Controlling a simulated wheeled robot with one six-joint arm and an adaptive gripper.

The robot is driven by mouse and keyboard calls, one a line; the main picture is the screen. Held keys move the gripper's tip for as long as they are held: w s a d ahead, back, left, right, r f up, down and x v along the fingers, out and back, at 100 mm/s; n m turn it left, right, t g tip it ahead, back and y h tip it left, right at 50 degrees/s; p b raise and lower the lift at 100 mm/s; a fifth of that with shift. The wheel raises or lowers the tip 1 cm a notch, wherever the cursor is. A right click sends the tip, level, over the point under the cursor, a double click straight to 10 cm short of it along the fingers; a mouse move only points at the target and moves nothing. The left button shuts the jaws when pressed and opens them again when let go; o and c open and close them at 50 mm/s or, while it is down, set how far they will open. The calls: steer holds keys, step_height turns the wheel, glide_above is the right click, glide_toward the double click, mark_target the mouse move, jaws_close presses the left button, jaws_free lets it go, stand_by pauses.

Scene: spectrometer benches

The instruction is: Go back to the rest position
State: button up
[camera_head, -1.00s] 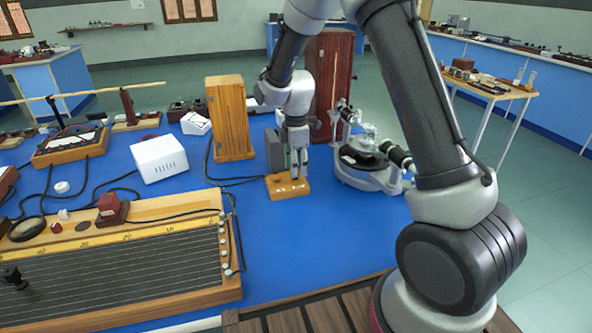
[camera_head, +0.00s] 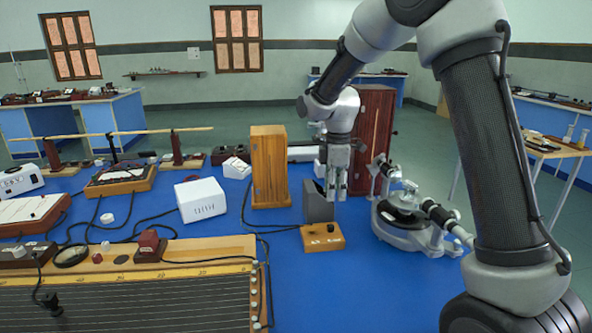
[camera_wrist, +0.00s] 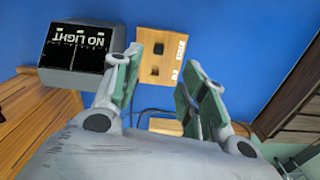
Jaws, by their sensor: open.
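My gripper (camera_head: 336,188) hangs over the blue bench in the head view, fingers pointing down. It is open with nothing between its fingers, and it also shows in the wrist view (camera_wrist: 158,100). A small wooden block (camera_head: 322,238) with dark openings lies on the bench below it; the wrist view shows its top (camera_wrist: 160,62). A grey box (camera_head: 317,203) stands just behind the block. In the wrist view that box (camera_wrist: 77,46) bears a dark panel marked "NO LIGHT".
A spectrometer (camera_head: 405,215) stands right of the gripper. A tall light wooden box (camera_head: 269,168) and a dark red cabinet (camera_head: 371,130) stand behind. A white box (camera_head: 201,199) and a wired wooden board (camera_head: 130,300) are to the left. Bare blue bench (camera_head: 350,290) lies in front.

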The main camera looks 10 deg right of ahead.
steer(key=s+d+r+m+t, duration=0.1)
steer(key=s+d+r+m, duration=0.3)
steer(key=s, duration=0.6)
steer(key=s+d+r+m+t, duration=0.2)
steer(key=s+d+r+m, duration=0.3)
steer(key=s, duration=0.5)
steer(key=s+d+r+m+t, duration=0.1)
steer(key=s+d+r+m, duration=0.4)
steer(key=s, duration=0.6)
steer(key=shift+d+m, duration=0.15)
steer(key=shift+m, duration=1.05)
